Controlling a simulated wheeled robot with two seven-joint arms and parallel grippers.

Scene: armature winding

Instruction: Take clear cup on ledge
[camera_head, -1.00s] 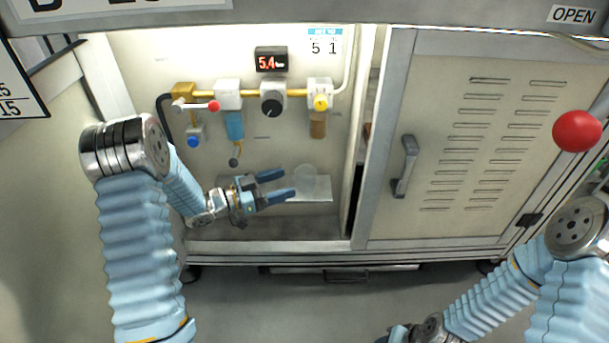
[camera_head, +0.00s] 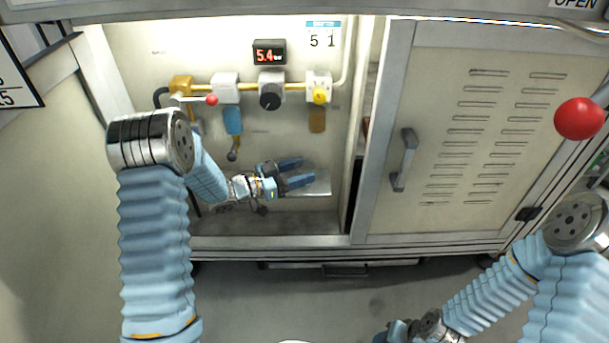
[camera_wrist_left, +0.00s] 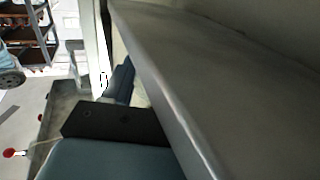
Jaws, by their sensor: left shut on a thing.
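My left gripper (camera_head: 306,172) reaches into the open cabinet bay at the small metal ledge (camera_head: 322,188). Its two blue fingers point right and are shut on the clear cup, which I can barely make out between them. In the left wrist view, one dark finger (camera_wrist_left: 121,82) shows close beside a broad grey metal surface (camera_wrist_left: 225,80), likely the ledge; the cup is not distinguishable there. My right gripper (camera_head: 395,332) is partly in view at the bottom edge, far from the ledge, and its jaws cannot be read.
Above the ledge run yellow pipe fittings with a black knob (camera_head: 271,96), a yellow knob (camera_head: 319,95) and a red-tipped lever (camera_head: 211,99). A hanging blue part (camera_head: 233,121) is close above my left wrist. A closed louvred door (camera_head: 455,140) stands to the right.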

